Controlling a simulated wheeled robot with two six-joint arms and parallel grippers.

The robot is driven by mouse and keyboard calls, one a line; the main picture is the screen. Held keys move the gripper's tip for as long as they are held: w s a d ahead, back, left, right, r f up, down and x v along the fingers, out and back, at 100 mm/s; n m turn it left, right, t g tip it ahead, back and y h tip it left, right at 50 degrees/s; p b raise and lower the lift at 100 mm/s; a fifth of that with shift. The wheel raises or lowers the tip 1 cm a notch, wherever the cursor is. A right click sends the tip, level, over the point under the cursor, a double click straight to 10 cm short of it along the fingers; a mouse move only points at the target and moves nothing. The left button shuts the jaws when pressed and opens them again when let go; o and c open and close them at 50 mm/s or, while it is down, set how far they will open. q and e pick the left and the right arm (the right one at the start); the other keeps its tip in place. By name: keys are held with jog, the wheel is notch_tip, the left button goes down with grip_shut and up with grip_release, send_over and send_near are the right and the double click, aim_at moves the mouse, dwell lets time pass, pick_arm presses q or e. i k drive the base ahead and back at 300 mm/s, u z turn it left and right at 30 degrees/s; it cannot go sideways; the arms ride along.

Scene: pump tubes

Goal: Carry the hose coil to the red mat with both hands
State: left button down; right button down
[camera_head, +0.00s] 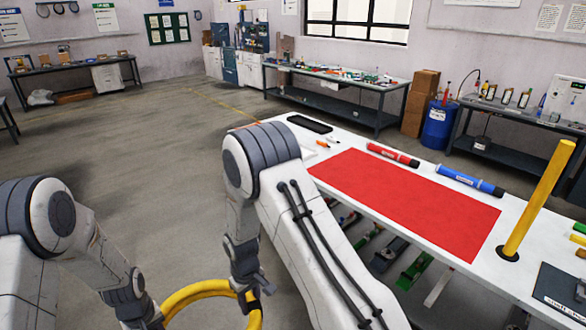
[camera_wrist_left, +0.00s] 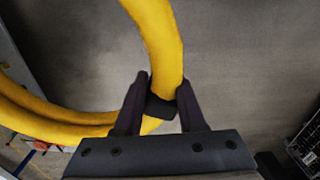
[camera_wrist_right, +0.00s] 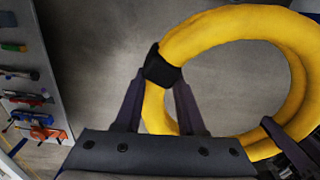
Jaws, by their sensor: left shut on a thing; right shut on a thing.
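The hose coil (camera_head: 200,287) is a thick yellow ring low in the head view, held between both arms above the floor. My right gripper (camera_head: 254,291) is shut on its right side. In the right wrist view the fingers (camera_wrist_right: 160,100) straddle the coil (camera_wrist_right: 228,22) at a black band. My left gripper is at the coil's left side, mostly below the head picture's edge. In the left wrist view its fingers (camera_wrist_left: 160,105) are shut on the coil (camera_wrist_left: 155,35) at another black band. The red mat (camera_head: 400,203) lies flat and bare on the white table.
The white table (camera_head: 515,208) stands to the right. A yellow post (camera_head: 538,200) rises upright at the mat's right end. A red tube (camera_head: 393,155) and a blue tube (camera_head: 470,181) lie behind the mat. Open floor (camera_head: 150,150) lies to the left.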

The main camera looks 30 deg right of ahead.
aim_at(397, 189)
jog(key=z, duration=0.3)
jog(key=i, duration=1)
jog(key=z, duration=0.55)
jog(key=i, duration=1.15)
jog(key=z, duration=0.9)
jog(key=i, duration=0.95)
jog(key=z, duration=0.5)
